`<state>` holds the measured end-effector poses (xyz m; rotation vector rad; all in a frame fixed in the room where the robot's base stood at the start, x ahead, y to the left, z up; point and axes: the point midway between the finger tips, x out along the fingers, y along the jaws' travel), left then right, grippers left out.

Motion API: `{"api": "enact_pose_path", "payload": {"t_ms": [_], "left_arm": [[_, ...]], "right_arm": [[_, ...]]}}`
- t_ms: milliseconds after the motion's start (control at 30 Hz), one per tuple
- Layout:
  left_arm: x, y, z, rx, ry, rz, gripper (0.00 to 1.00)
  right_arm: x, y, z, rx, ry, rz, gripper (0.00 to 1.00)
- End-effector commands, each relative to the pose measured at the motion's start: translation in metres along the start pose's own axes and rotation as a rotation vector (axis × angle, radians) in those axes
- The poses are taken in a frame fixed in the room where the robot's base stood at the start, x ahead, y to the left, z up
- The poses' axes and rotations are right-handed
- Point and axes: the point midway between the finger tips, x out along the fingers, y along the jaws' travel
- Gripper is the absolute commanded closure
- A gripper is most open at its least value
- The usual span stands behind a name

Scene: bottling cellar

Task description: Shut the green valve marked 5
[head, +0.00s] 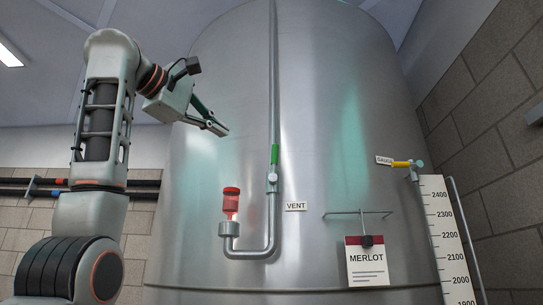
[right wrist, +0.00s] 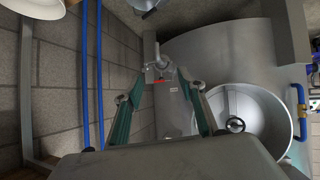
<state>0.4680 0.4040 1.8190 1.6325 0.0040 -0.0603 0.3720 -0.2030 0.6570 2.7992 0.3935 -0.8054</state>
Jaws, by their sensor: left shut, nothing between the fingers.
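My left gripper (head: 216,128) is shut and empty, held up in front of the steel tank, above and left of the green handle. The green handle (head: 274,154) is on a small valve on the vertical pipe and stands in line with that pipe. The label beside it reads VENT (head: 296,206), not 5. I see no mark 5 in either view. In the right wrist view my right gripper (right wrist: 160,85) is open, its two green-sided fingers spread apart. A small fitting with a red part (right wrist: 160,80) shows beyond them.
The steel tank (head: 340,120) fills the middle. A red-capped airlock (head: 231,196), a MERLOT card (head: 367,265) and a yellow-handled gauge valve (head: 401,164) with a scale (head: 448,240) are on its front. The right wrist view shows blue pipes (right wrist: 84,75) and a round opening (right wrist: 255,112).

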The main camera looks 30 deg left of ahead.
Motion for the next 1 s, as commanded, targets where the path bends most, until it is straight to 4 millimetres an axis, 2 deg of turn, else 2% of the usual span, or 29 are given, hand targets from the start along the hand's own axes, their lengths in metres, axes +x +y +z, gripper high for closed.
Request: {"api": "enact_pose_path", "payload": {"t_ms": [100, 233, 400, 533, 667, 1000], "left_arm": [[0.001, 0.0, 0.005, 0.005, -0.004, -0.001, 1.0], [0.001, 0.0, 0.004, 0.005, -0.004, -0.001, 1.0], [0.003, 0.0, 0.004, 0.005, -0.003, -0.002, 1.0], [0.011, 0.002, 0.004, 0.004, -0.003, -0.002, 1.0], [0.031, 0.002, 0.003, 0.004, -0.003, -0.004, 1.0], [0.098, 0.003, 0.004, 0.004, -0.003, -0.006, 1.0]], "right_arm": [[-0.005, -0.005, 0.014, 0.004, -0.024, -0.007, 0.6], [-0.006, -0.008, 0.021, 0.004, -0.037, -0.011, 0.6], [-0.006, -0.008, 0.021, 0.004, -0.038, -0.012, 0.6], [-0.008, -0.007, 0.014, 0.003, -0.032, -0.01, 0.6], [-0.013, -0.004, -0.002, 0.002, -0.021, -0.007, 0.6], [-0.031, 0.003, -0.039, 0.001, -0.003, -0.003, 0.6]]}}
